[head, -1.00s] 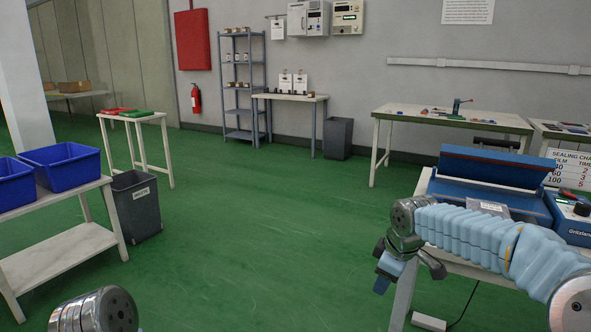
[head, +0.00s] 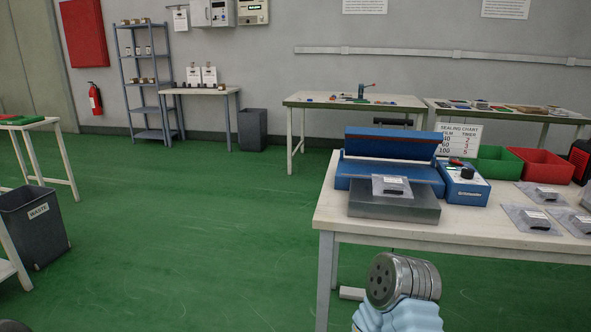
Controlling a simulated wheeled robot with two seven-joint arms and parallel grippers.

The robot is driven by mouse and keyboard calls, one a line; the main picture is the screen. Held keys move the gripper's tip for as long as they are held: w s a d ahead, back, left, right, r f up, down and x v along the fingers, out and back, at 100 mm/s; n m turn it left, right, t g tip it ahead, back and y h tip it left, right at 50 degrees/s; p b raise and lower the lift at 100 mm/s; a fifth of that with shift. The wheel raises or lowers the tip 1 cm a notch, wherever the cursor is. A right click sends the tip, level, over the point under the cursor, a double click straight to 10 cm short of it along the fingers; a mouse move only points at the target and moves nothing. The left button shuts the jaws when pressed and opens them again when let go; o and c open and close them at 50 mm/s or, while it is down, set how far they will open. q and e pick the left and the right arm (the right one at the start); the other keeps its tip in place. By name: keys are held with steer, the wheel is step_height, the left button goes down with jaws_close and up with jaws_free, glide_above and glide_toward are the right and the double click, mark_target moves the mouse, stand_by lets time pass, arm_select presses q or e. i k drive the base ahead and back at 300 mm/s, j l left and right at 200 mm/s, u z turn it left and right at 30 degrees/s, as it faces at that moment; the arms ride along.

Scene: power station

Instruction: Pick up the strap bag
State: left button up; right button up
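Several clear bags with dark contents and white labels are in view. One bag (head: 392,186) lies on the grey metal plate (head: 394,207) in front of the blue sealer (head: 390,165). Others lie flat on the right part of the white table, including a front bag (head: 530,219), a bag behind it (head: 543,193) and one at the right edge (head: 575,221). The labels are too small to read, so I cannot tell which is the strap bag. Neither of my grippers is in view; only a link of my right arm shows at the bottom, in front of the table.
The white table (head: 345,226) stands ahead to the right, with a control box (head: 462,184), a green bin (head: 497,162) and a red bin (head: 542,165). A grey waste bin (head: 34,228) stands at left. Green floor is clear left of the table.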

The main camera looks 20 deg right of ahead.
mark_target(383, 186)
steer(key=z, duration=0.65)
steer(key=i+j+z, duration=0.7)
steer(key=j+z, duration=0.2)
steer(key=j, duration=0.1)
